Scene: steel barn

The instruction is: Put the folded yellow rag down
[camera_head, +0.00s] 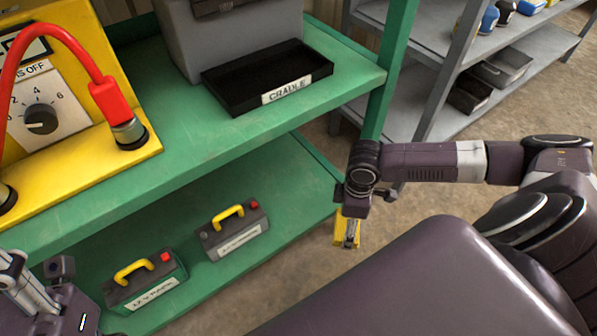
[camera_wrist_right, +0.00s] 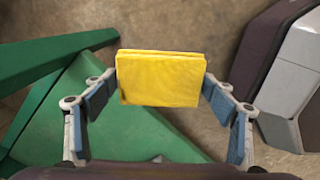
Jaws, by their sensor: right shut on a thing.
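The folded yellow rag (camera_wrist_right: 160,80) is a small flat rectangle held between the blue-padded fingers of my right gripper (camera_wrist_right: 160,88). In the head view the right gripper (camera_head: 347,240) hangs off the right end of the green shelving, and a bit of the yellow rag (camera_head: 340,239) shows at its fingertips. Bare floor lies below it. My left gripper (camera_head: 28,285) is at the lower left corner, partly cut off, and its fingers are not clear enough to judge.
The green upper shelf (camera_head: 215,135) carries a black tray labelled CRADLE (camera_head: 222,90) and a yellow device (camera_head: 75,90) with a red cable. Two battery packs (camera_head: 235,232) with yellow handles stand on the lower shelf (camera_head: 300,190). A grey rack (camera_head: 425,40) stands behind.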

